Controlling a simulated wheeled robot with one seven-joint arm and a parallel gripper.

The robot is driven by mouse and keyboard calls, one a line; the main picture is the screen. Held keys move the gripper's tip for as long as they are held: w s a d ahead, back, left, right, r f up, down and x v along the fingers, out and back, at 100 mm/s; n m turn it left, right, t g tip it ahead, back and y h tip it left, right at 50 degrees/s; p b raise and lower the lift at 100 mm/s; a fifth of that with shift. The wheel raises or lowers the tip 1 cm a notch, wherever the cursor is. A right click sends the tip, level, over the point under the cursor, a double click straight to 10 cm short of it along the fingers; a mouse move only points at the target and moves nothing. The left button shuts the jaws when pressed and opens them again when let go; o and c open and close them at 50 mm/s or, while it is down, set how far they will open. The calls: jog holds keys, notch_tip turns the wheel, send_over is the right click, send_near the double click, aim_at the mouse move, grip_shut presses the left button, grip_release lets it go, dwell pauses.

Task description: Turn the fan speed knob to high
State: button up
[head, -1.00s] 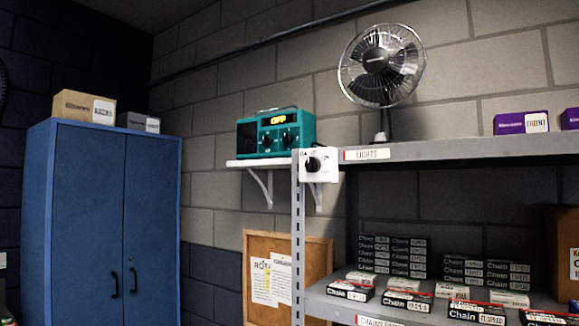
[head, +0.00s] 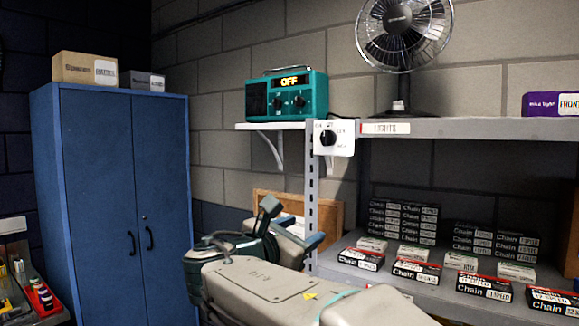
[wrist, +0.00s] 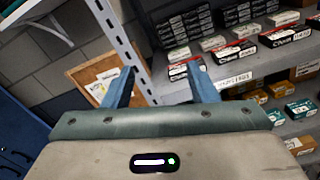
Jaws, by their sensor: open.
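The fan speed knob is a black dial (head: 328,138) on a white plate (head: 346,150) with small printed marks, fixed at the shelf post's top. Its marks are too small to read surely. The black fan (head: 400,38) with a wire cage stands on the shelf above, to the right of the plate. My gripper (head: 295,222) is below the knob, in front of the shelf unit, apart from the knob. In the wrist view its two blue fingers (wrist: 163,80) are spread with nothing between them. The knob is not in the wrist view.
A teal radio (head: 286,96) reading OFF sits on a white bracket shelf (head: 270,127) left of the knob. The grey shelf unit (head: 480,127) holds several chain boxes (head: 425,270). A blue cabinet (head: 115,190) stands left. A cork board (wrist: 92,76) hangs behind my gripper.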

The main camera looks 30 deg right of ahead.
aim_at(324, 135)
notch_tip(324, 135, up, 12)
jog(key=w+a+n+t+h+p, duration=0.1)
jog(key=n+h, duration=0.2)
jog(key=h, duration=0.1)
jog(key=shift+n+h, duration=0.3)
jog(key=p+x, duration=0.1)
jog(key=x, duration=0.3)
jog(key=p+x, duration=0.2)
jog(key=x, duration=0.3)
jog(key=p+x, duration=0.2)
jog(key=x, duration=0.2)
jog(key=shift+w+r, duration=0.2)
jog(key=shift+w, duration=0.25)
jog(key=c, duration=1)
